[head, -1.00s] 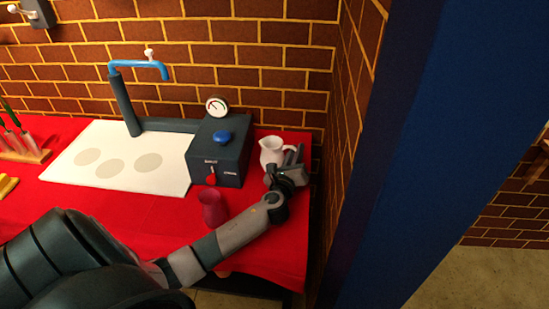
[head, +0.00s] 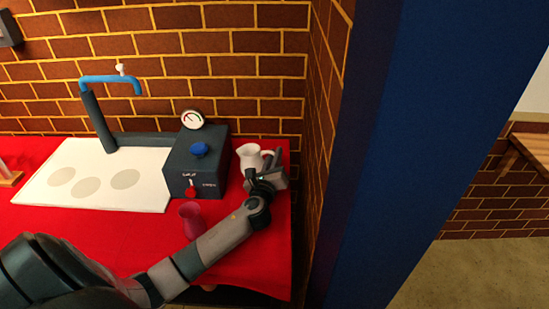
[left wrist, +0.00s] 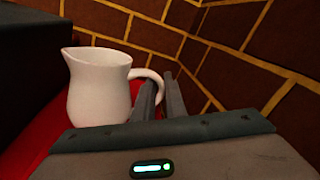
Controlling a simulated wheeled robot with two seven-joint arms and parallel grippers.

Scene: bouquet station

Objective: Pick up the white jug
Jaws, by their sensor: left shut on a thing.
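The white jug (head: 248,157) stands upright at the right end of the red-covered table, beside the dark box. It also shows large in the left wrist view (left wrist: 98,90), with its spout to the left and its handle to the right. My left gripper (head: 271,160) is at the jug's right side, shut on the handle. In the left wrist view its two fingers (left wrist: 161,92) are at the handle, with part of the handle loop showing above them. My right gripper is not in view.
The dark box (head: 198,160) with a gauge, a blue knob and a red lever stands left of the jug. A dark red vase (head: 190,220) stands in front, close to my left forearm. Brick walls close in behind and to the right. A white board (head: 100,180) lies farther left.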

